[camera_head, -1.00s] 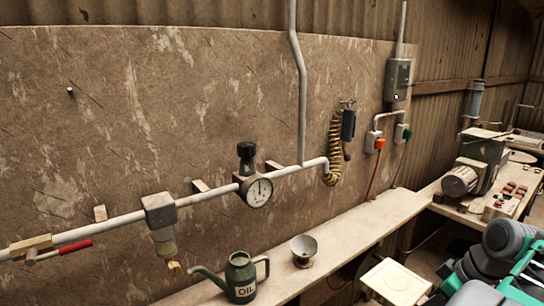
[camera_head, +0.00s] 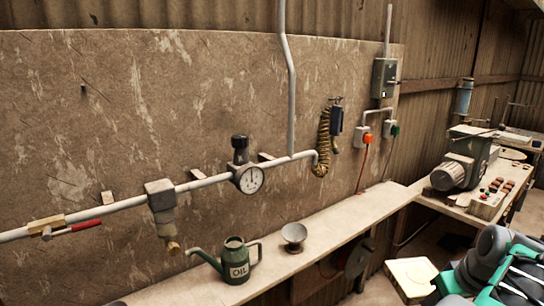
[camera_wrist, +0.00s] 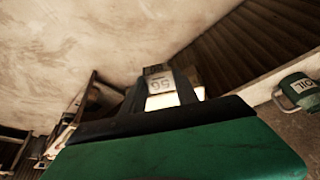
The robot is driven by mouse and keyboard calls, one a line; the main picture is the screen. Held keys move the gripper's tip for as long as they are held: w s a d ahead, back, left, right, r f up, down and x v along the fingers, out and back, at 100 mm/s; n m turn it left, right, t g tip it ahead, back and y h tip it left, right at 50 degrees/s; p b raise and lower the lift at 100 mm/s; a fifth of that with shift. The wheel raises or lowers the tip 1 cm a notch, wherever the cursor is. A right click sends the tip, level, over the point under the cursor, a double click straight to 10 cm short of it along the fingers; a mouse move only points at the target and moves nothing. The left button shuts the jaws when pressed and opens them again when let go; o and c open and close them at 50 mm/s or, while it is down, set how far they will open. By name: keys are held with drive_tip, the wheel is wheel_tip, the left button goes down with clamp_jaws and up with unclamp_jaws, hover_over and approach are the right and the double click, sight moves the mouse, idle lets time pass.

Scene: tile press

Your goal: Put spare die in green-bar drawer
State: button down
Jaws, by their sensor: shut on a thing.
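In the wrist view my gripper (camera_wrist: 160,92) shows as a green body with two dark fingers. It is shut on a small block, the spare die (camera_wrist: 158,82), with a pale label bearing dark digits that I read as 56, though this is unsure. The die is held between the fingertips, clear of any surface that I can see; the fingers hide part of it. In the head view only my green and grey arm shows at bottom right, and the gripper and die are not visible. No green-bar drawer is in view.
A pipe with a gauge (camera_head: 249,178) runs above. A motor machine (camera_head: 458,170) stands on the right-hand bench. A cream-topped stool or box (camera_head: 411,275) stands near my arm.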

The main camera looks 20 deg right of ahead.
drive_tip(key=s+d+f+m+g+h, duration=0.1)
drive_tip(key=s+d+f+m+h, duration=0.1)
drive_tip(key=s+d+f+m, duration=0.3)
drive_tip(key=w+a+r+m, duration=0.1)
drive_tip(key=w+a+r, duration=0.1)
drive_tip(key=w+a, duration=0.95)
drive_tip(key=w+a+r+n+y, duration=0.1)
drive_tip(key=w+a+n, duration=0.2)
drive_tip(key=a, duration=0.7)
drive_tip(key=w+a+r+n+t+y, duration=0.15)
drive_tip(key=w+a, duration=0.25)
drive_tip(key=a, duration=0.5)
drive_tip(key=w+a+r+n+y, duration=0.1)
drive_tip(key=w+a+n, duration=0.25)
drive_tip(key=a, duration=0.65)
drive_tip(key=s+f, duration=0.4)
drive_tip(key=f, duration=0.1)
drive_tip(key=shift+s+a, duration=0.3)
drive_tip(key=shift+a, duration=0.1)
drive_tip(key=shift+a+h, duration=0.1)
drive_tip(key=shift+h, duration=0.15)
